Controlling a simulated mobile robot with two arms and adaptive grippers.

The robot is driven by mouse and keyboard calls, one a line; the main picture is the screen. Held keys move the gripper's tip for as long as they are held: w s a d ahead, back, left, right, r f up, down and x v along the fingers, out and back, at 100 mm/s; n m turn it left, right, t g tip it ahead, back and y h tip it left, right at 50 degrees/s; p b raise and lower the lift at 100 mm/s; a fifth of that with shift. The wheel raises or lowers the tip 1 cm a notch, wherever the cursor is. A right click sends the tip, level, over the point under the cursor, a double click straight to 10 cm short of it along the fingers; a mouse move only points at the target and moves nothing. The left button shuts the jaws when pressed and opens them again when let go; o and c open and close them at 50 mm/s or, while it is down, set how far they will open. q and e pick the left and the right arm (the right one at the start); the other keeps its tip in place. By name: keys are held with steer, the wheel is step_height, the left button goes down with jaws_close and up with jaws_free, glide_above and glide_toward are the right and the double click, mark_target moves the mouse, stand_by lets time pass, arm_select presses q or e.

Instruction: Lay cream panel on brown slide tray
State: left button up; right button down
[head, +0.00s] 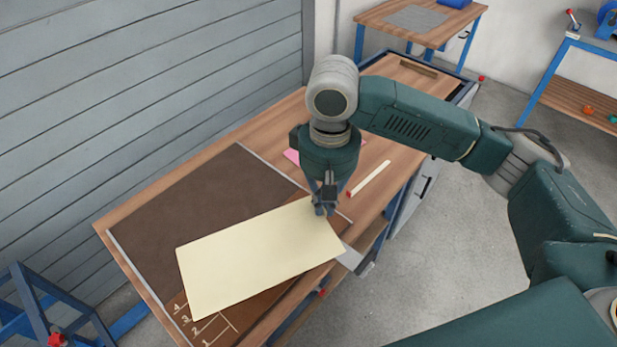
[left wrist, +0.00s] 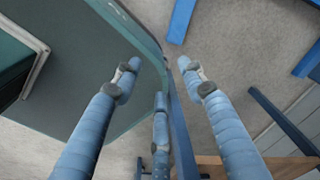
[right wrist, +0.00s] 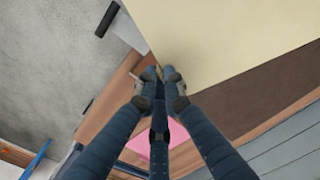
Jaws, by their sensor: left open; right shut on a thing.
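The cream panel (head: 255,258) is a flat pale rectangle over the front part of the brown slide tray (head: 205,190) in the head view. My right gripper (head: 325,208) is shut on the panel's far right edge; the right wrist view shows the fingertips (right wrist: 162,80) closed at the panel (right wrist: 220,35). The panel covers part of the tray, and its near right end overhangs the tray's edge. I cannot tell whether its underside touches the tray. My left gripper (left wrist: 160,65) is open and empty in the left wrist view, above the floor, away from the panel.
The tray lies on a wooden bench (head: 262,128) beside a grey slatted wall (head: 130,90). A pink sheet (head: 291,156) and a pale stick with a red end (head: 370,178) lie behind the panel. Numbered markings (head: 205,328) show at the near end. Another table (head: 425,22) stands behind.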

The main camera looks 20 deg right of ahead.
arm_select(q)
step_height(320, 180, up, 5)
steer(key=p, duration=0.4)
arm_select(e)
steer(key=w+a+f+n+b, duration=0.1)
steer(key=w+f+b, duration=0.1)
steer(key=w+f, duration=0.1)
steer(key=w+a+f+n+b, duration=0.1)
steer(key=w+f+n+b, duration=0.1)
steer(key=w+f, duration=0.1)
steer(key=w+a+f+n+b, duration=0.1)
steer(key=w+f+b, duration=0.1)
steer(key=f, duration=0.3)
steer(key=shift+w, duration=0.9)
arm_select(q)
step_height(320, 180, down, 6)
steer(key=shift+w+r, duration=0.1)
steer(key=shift+r, duration=0.05)
arm_select(e)
steer(key=shift+r, duration=0.15)
steer(key=shift+p, duration=0.4)
arm_select(q)
steer(key=shift+r+p, duration=0.4)
steer(key=shift+r, duration=0.2)
arm_select(e)
steer(key=shift+s, duration=0.1)
arm_select(q)
steer(key=shift+r+p, duration=0.6)
steer(key=shift+r, duration=0.05)
